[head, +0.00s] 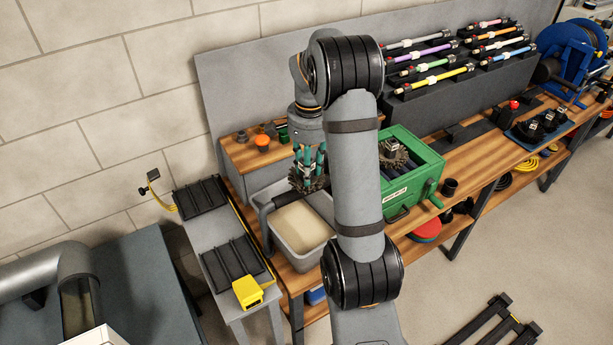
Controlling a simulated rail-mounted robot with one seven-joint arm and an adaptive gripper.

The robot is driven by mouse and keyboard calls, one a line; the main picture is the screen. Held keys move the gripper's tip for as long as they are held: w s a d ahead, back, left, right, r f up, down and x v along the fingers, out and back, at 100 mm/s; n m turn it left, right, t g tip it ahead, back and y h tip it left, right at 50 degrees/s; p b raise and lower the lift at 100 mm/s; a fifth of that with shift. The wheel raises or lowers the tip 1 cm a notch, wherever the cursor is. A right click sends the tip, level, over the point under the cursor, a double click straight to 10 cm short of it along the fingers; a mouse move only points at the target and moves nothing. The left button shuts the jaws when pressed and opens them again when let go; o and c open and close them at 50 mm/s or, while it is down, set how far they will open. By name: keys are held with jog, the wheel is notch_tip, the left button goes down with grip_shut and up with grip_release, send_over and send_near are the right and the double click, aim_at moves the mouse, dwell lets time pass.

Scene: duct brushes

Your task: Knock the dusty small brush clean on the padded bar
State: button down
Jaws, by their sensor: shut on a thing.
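My gripper (310,166), with teal fingers, points down over the back of the grey bin. It is shut on a small round brush (307,184) with dark bristles; its fingers hide the hub. The dark padded bar (266,211) runs along the back left edge of the grey bin (290,260), and its right end is close to or behind the brush. I cannot tell whether brush and bar touch. Pale, dust-like material lies in the bin. Dust on the brush is too small to make out.
A green box (431,165) with another round brush (393,154) stands right of the bin, partly behind my arm. Orange and dark fittings (262,141) sit on the wooden shelf behind. A grey stand (215,235) with black racks and a yellow block (247,291) is at left.

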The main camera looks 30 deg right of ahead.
notch_tip(320, 180, down, 4)
jog(key=b, duration=0.3)
jog(key=shift+w+f+b, duration=0.1)
jog(key=shift+f+b, duration=0.1)
jog(key=shift+b, duration=0.1)
notch_tip(320, 180, up, 5)
jog(key=p, duration=0.4)
jog(key=shift+f, duration=0.2)
